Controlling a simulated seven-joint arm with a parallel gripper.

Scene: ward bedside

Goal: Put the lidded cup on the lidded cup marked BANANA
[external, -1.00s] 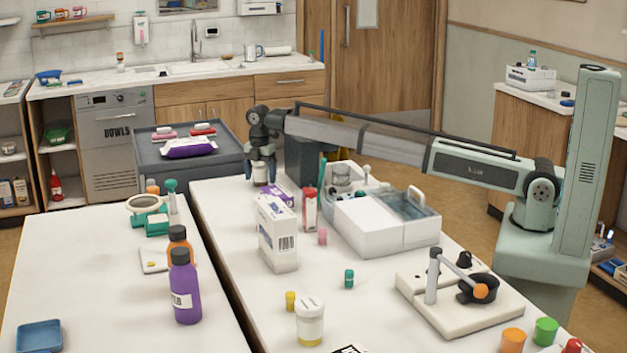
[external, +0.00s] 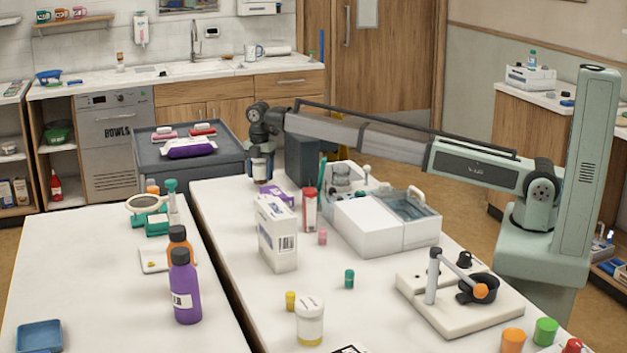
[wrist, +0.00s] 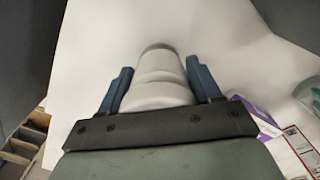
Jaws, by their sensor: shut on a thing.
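A white lidded cup (wrist: 160,72) is between the blue fingers of my gripper (wrist: 158,88) in the wrist view. The fingers are shut on its sides. In the external view my gripper (external: 262,172) is at the far left end of the white table, and the cup is small and mostly hidden by the fingers. Another lidded cup (external: 310,323), with a white lid and a yellow lower part, stands upright at the table's near edge, well away from my gripper. I cannot read BANANA on any cup.
A purple packet (external: 277,193) lies close to my gripper. A device with a black bowl (external: 460,300) stands near the right edge.

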